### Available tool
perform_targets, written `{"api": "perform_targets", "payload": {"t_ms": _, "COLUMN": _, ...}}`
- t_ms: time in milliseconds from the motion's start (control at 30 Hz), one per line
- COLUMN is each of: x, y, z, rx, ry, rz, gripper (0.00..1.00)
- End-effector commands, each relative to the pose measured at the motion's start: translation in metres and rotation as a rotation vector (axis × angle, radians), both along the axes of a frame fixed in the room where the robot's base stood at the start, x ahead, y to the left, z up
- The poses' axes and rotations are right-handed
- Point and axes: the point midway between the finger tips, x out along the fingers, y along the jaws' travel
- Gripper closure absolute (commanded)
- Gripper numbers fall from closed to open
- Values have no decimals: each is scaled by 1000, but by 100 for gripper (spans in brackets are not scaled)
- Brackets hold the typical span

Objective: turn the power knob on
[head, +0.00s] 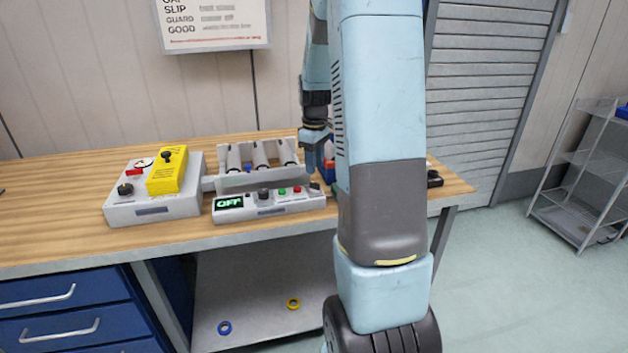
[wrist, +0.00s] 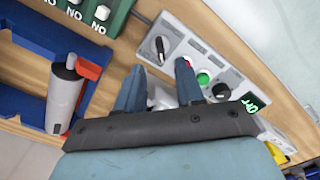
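A low light-grey control panel (head: 285,204) stands at the bench's front edge, its display (head: 229,202) reading OFF in green. It has a black knob (head: 263,193), a green button (head: 282,191) and a red button (head: 297,189). In the wrist view, a dark knob with a pale pointer (wrist: 160,46) sits on the panel's end plate, apart from the other dark knob (wrist: 221,91). I cannot read which is the power knob. My gripper (head: 313,177) is above the panel's right end. In the wrist view its fingers (wrist: 158,68) are apart and empty, just short of the pointer knob.
A grey box (head: 152,210) with a yellow pendant (head: 167,172) stands left of the panel. A blue holder (wrist: 35,75) with a grey cylinder is beside my gripper.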

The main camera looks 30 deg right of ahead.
Motion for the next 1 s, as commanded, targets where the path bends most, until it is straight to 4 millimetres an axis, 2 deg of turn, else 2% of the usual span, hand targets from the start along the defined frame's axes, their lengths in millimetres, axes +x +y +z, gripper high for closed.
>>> {"api": "perform_targets", "payload": {"t_ms": 33, "x": -1, "y": 0, "z": -10, "rx": 2, "ry": 5, "rz": 0, "gripper": 63}}
{"api": "perform_targets", "payload": {"t_ms": 200, "x": -1, "y": 0, "z": -36, "rx": 1, "ry": 3, "rz": 0, "gripper": 63}}
{"api": "perform_targets", "payload": {"t_ms": 400, "x": 0, "y": 1, "z": -55, "rx": 0, "ry": 1, "rz": 0, "gripper": 63}}
{"api": "perform_targets", "payload": {"t_ms": 800, "x": 0, "y": 1, "z": -61, "rx": 0, "ry": 0, "rz": 1, "gripper": 63}}
{"api": "perform_targets", "payload": {"t_ms": 1000, "x": 0, "y": 1, "z": -60, "rx": 0, "ry": 0, "rz": 1, "gripper": 82}}
